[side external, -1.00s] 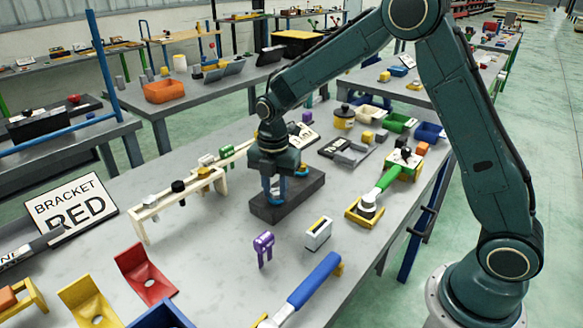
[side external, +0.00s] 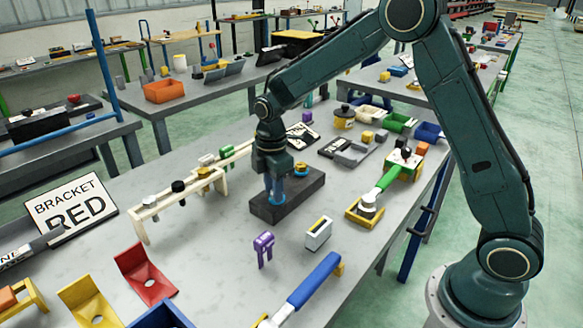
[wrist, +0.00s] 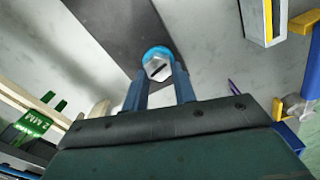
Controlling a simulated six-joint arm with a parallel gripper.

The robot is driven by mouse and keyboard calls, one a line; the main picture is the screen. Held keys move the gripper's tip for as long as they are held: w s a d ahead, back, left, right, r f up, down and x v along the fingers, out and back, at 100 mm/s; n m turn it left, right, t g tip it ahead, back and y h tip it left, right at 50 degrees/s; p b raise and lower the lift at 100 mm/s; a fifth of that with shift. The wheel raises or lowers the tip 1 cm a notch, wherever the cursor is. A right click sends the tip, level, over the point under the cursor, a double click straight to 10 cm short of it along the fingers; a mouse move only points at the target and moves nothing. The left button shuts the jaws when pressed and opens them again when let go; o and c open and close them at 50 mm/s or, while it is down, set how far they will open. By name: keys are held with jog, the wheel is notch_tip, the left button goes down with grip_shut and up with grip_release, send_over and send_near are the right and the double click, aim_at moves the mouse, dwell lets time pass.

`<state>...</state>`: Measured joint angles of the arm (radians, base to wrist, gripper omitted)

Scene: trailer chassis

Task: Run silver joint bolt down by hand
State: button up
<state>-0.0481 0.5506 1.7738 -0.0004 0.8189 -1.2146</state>
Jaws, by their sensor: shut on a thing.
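A silver joint bolt (wrist: 157,69) with a hex head and a dark slot shows in the wrist view, with a blue ring (wrist: 153,50) behind it. My gripper (wrist: 160,85) has its two blue fingers shut on the bolt's head from either side. In the side view my gripper (side external: 274,198) points down at the near left part of a dark block (side external: 300,203) on the bench. The fingers hide the bolt there. How deep the bolt sits cannot be told. A yellow bolt-like piece (side external: 301,168) stands at the block's far end.
A cream rack (side external: 160,205) with several tools stands left of the block. A purple piece (side external: 263,249) and a white-and-yellow box (side external: 319,233) stand in front. A green-handled tool (side external: 388,182) lies on the right.

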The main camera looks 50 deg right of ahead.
jog(key=shift+o, duration=0.2)
jog(key=m, duration=0.4)
jog(key=shift+w+r+m, duration=0.15)
jog(key=shift+w+m, duration=0.05)
jog(key=shift+m, duration=0.1)
jog(key=m, duration=0.4)
jog(key=shift+w+d+m, duration=0.1)
jog(key=shift+d+m, duration=0.1)
jog(key=shift+m, duration=0.1)
jog(key=shift+c, duration=0.2)
jog(key=m, duration=0.4)
jog(key=shift+d+m, duration=0.15)
jog(key=shift+m, duration=0.15)
jog(key=m, duration=0.3)
jog(key=shift+d+m, duration=0.1)
jog(key=shift+m, duration=0.2)
jog(key=m, duration=0.3)
jog(key=shift+d+r+m, duration=0.1)
jog(key=shift+m, duration=0.2)
jog(key=m, duration=0.3)
jog(key=shift+d+m, duration=0.1)
jog(key=shift+m, duration=0.2)
jog(key=m, duration=0.3)
jog(key=shift+d+m, duration=0.1)
jog(key=shift+m, duration=0.2)
jog(key=shift+s+m, duration=0.15)
jog(key=shift+m, duration=0.85)
jog(key=shift+s+m, duration=0.1)
jog(key=shift+m, duration=0.9)
